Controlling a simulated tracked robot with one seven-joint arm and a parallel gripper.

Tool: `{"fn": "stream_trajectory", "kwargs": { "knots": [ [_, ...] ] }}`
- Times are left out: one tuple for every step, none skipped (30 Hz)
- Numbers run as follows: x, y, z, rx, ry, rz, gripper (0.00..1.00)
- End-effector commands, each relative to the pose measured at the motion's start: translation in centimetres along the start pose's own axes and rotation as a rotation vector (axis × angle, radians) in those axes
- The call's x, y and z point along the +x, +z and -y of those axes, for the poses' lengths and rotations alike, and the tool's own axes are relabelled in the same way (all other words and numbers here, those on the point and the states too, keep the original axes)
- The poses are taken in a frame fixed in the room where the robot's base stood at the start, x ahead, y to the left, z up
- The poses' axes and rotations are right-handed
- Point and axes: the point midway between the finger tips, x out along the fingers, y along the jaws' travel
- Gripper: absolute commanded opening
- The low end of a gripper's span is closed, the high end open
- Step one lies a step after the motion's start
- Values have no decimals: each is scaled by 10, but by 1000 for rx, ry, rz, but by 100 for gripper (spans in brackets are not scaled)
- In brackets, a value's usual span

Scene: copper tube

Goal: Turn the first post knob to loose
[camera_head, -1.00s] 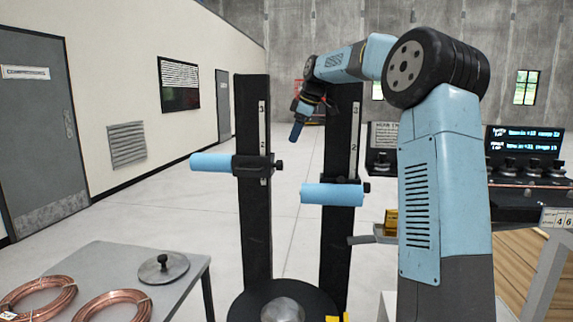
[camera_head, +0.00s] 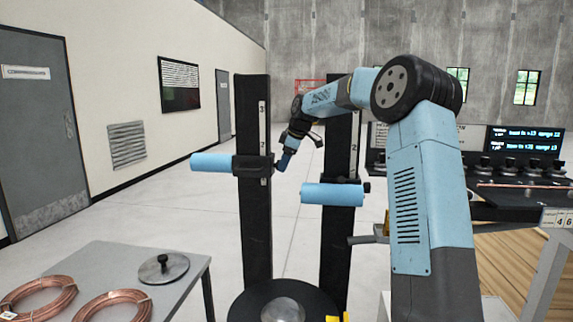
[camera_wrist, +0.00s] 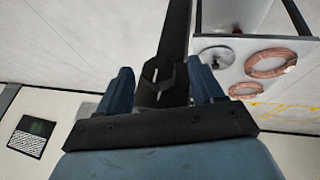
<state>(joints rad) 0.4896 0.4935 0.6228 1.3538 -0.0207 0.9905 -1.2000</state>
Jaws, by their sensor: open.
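The left black post (camera_head: 255,215) carries a collar with a light blue roller (camera_head: 212,163) and a small dark knob (camera_head: 278,169) on its right side. My gripper (camera_head: 285,161) is at that knob and partly covers it in the head view. In the wrist view my gripper (camera_wrist: 163,84) is open, one blue finger on each side of the dark collar and post (camera_wrist: 174,40). The knob is hard to make out there, and I cannot tell whether the fingers touch it. The second post (camera_head: 338,235) has its own blue roller (camera_head: 332,194) and knob (camera_head: 367,187).
A grey table (camera_head: 190,270) at lower left holds copper coils (camera_head: 112,304) and a round metal disc (camera_head: 163,267). A round black base (camera_head: 248,303) stands below the posts. A console with several knobs (camera_head: 510,165) is at right. Floor between the posts is clear.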

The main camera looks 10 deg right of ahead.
Motion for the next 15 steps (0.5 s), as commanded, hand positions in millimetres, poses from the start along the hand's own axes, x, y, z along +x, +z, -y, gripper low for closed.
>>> {"fn": "stream_trajectory", "kwargs": {
  "knots": [
    [5, 0, 0, 0, -2, 1, 67],
    [8, 0, 0, 0, -2, 1, 67],
    [10, 1, 0, 1, -1, 1, 67],
    [11, 1, 0, 1, -1, 1, 67],
    [12, 1, 0, 1, 0, 1, 67],
    [13, 1, 0, 1, 0, 1, 67],
    [14, 1, 0, 1, 0, 1, 67],
    [14, 0, 0, 1, 0, 1, 67],
    [14, 1, 0, 1, 0, 1, 67],
    [14, 0, 0, 1, 0, 1, 67],
    [14, 0, 0, 1, 0, 1, 67],
    [14, 0, 0, 1, 0, 1, 67],
    [14, 0, 0, 1, 0, 1, 67],
    [14, 0, 0, 1, 0, 1, 67],
    [14, 0, 0, 1, 0, 1, 65]
  ]
}}
